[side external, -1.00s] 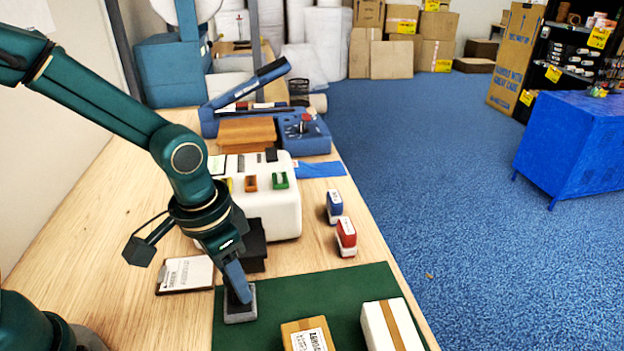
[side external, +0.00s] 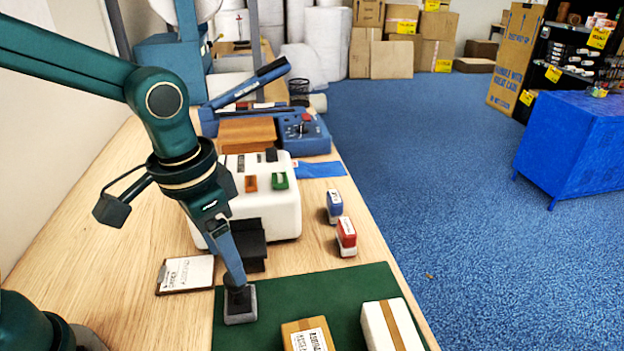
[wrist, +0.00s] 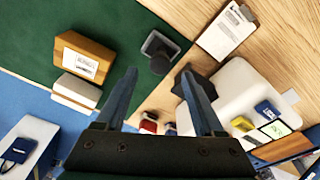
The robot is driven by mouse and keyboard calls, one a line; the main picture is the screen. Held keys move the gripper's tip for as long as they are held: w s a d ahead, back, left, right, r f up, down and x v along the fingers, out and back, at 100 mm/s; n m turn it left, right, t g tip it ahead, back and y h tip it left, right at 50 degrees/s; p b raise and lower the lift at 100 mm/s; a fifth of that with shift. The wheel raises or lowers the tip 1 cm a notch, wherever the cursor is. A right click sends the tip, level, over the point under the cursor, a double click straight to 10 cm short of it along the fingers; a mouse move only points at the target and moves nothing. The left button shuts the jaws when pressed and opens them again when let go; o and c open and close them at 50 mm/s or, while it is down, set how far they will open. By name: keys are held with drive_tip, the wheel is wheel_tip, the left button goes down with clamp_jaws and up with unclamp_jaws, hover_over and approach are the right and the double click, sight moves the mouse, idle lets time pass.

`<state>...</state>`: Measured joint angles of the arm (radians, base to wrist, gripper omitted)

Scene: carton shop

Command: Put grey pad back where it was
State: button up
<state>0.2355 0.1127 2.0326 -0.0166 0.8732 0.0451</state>
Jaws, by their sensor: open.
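The grey pad (side external: 240,317) lies flat on the green mat (side external: 290,290), near its back left corner. A dark upright knob or handle (side external: 238,298) stands on it; I cannot tell if it is part of the pad. In the wrist view the grey pad (wrist: 173,42) and the round dark top (wrist: 160,63) show ahead of the fingers. My gripper (side external: 236,280) is above the knob, pointing down. In the wrist view my gripper (wrist: 159,75) has its fingers wide apart with nothing between them.
A white box with tape (side external: 390,326) and a brown labelled box (side external: 306,336) sit on the mat. A clipboard (side external: 186,273) lies left, a black block (side external: 249,246) behind. Red (side external: 346,236) and blue (side external: 334,206) stamps stand right of the white rounded block (side external: 277,213).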

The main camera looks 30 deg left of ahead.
sight(225, 280)
wheel_tip(225, 280, up, 5)
drive_tip(key=s+a+n+t, duration=0.3)
drive_tip(key=s+a+t, duration=0.1)
drive_tip(key=s+a, duration=0.2)
drive_tip(key=shift+s+r, duration=0.3)
drive_tip(key=shift+s, duration=0.45)
idle(0.9)
